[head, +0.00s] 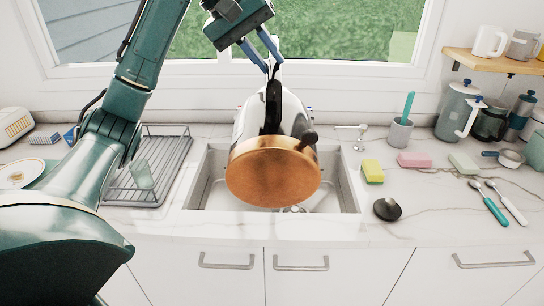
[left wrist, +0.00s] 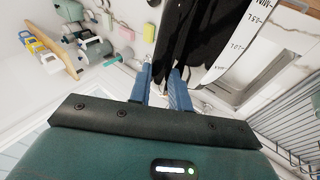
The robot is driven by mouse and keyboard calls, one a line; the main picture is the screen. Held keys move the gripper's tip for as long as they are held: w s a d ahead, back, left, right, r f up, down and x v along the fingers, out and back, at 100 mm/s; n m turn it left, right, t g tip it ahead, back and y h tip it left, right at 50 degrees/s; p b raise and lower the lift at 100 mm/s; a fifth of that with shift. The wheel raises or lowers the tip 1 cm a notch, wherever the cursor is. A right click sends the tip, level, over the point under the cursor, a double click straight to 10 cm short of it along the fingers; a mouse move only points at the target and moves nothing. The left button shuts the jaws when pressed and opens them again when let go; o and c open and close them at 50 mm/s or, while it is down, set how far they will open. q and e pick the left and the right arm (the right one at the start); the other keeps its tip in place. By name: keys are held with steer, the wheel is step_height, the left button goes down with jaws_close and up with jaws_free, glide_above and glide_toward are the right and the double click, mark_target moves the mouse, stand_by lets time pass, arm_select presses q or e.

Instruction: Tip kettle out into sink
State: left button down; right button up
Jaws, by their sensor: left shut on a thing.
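The kettle has a steel body (head: 298,115), a copper base (head: 272,175) and a black handle (head: 273,105). It is held over the sink (head: 354,195), strongly tilted, with its base facing the head camera. My left gripper (head: 267,62) is above it, shut on the handle. In the left wrist view the gripper's blue fingers (left wrist: 163,85) are at the black handle (left wrist: 190,40), beside a pale body with level marks. The kettle's opening and any water are hidden. A round black lid with a knob (head: 387,209) lies on the counter right of the sink. My right gripper is not in view.
A wire drying rack (head: 170,150) with a glass (head: 142,175) stands left of the sink. The window (head: 330,35) is close behind the gripper.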

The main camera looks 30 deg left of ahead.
arm_select(q)
steer(key=shift+r, duration=0.15)
steer(key=shift+w+a+r+g+h, duration=0.2)
steer(key=shift+w+a, duration=0.15)
steer(key=shift+w, duration=0.15)
steer(key=shift+w+a+r+g+h, duration=0.1)
steer(key=shift+w+a+r+g, duration=0.15)
steer(key=shift+w, duration=0.2)
steer(key=shift+f, duration=0.15)
stand_by(0.4)
